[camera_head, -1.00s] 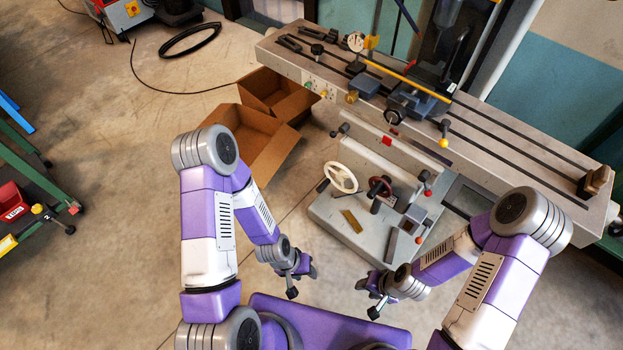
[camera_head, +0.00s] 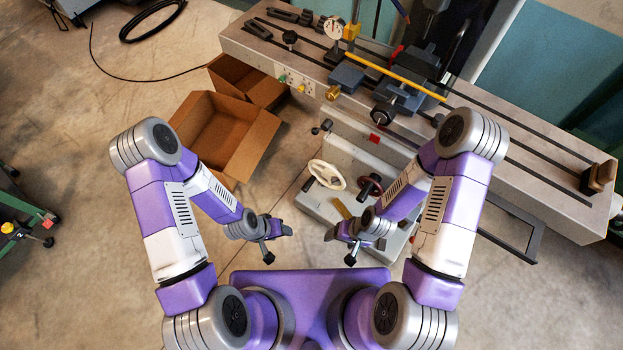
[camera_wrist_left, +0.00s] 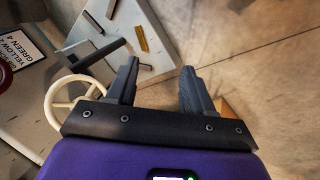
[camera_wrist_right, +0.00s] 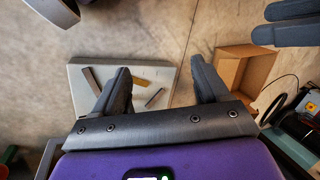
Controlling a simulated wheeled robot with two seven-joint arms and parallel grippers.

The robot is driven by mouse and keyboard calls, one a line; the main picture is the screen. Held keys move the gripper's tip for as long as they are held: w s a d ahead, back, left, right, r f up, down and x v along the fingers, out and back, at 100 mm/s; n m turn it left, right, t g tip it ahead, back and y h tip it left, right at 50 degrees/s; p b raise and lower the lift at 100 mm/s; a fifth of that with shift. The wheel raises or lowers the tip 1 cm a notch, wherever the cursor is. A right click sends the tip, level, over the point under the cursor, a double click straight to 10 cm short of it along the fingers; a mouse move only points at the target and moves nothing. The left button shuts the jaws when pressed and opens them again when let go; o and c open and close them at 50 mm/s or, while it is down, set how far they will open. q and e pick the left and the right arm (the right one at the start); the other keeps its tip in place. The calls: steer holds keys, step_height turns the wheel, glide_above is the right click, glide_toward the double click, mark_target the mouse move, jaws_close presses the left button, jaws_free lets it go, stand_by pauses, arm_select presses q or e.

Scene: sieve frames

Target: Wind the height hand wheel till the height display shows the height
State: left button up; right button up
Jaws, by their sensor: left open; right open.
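A cream spoked hand wheel (camera_head: 327,175) and a smaller dark red hand wheel (camera_head: 370,186) sit on the front of a grey machine. The cream wheel shows in the left wrist view (camera_wrist_left: 50,108), partly behind my left gripper's mount. I cannot tell which wheel is for height. No readable height display shows. My left gripper (camera_head: 278,243) is open and empty, apart from and nearer me than the cream wheel. My right gripper (camera_head: 341,247) is open and empty, in front of the machine's base. My right forearm partly covers the machine near the red wheel.
A long slotted table (camera_head: 540,165) with clamps and a dial gauge (camera_head: 333,27) crosses the back. Open cardboard boxes (camera_head: 228,140) stand left of the machine. A green-legged stand (camera_head: 30,222) is at far left.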

mark_target(303, 190)
steer(key=shift+o, duration=0.7)
steer(key=shift+s+a+f+b, duration=0.1)
steer(key=shift+s+f+b, duration=0.2)
steer(key=shift+f+b, duration=0.55)
arm_select(q)
steer(key=w+d+f+m+t+h+b, duration=0.1)
steer(key=w+f+m+t+h, duration=0.1)
steer(key=w+t, duration=0.2)
steer(key=w+d+f+m+t+h+b, duration=0.1)
steer(key=w+d+f+m+t+h, duration=0.1)
steer(key=w+f+m+t, duration=0.1)
steer(key=w+d+f+m+t+h+b, duration=0.1)
steer(key=w+d+f+m+t+h, duration=0.1)
steer(key=w+t, duration=0.3)
steer(key=shift+w+d+f+m+t+h, duration=0.1)
steer(key=shift+w+f+m+t+h, duration=0.2)
steer(key=shift+w, duration=0.35)
steer(key=shift+w+f+m+t, duration=0.1)
steer(key=shift+w+m, duration=0.3)
steer(key=shift+w, duration=0.25)
steer(key=b+x, duration=0.1)
steer(key=x, duration=0.5)
steer(key=shift+w+d+r, duration=0.1)
steer(key=shift+w+d, duration=0.15)
steer(key=shift+w, duration=0.05)
arm_select(e)
step_height(303, 190, down, 5)
steer(key=shift+w+r, duration=0.1)
steer(key=shift+r, duration=0.1)
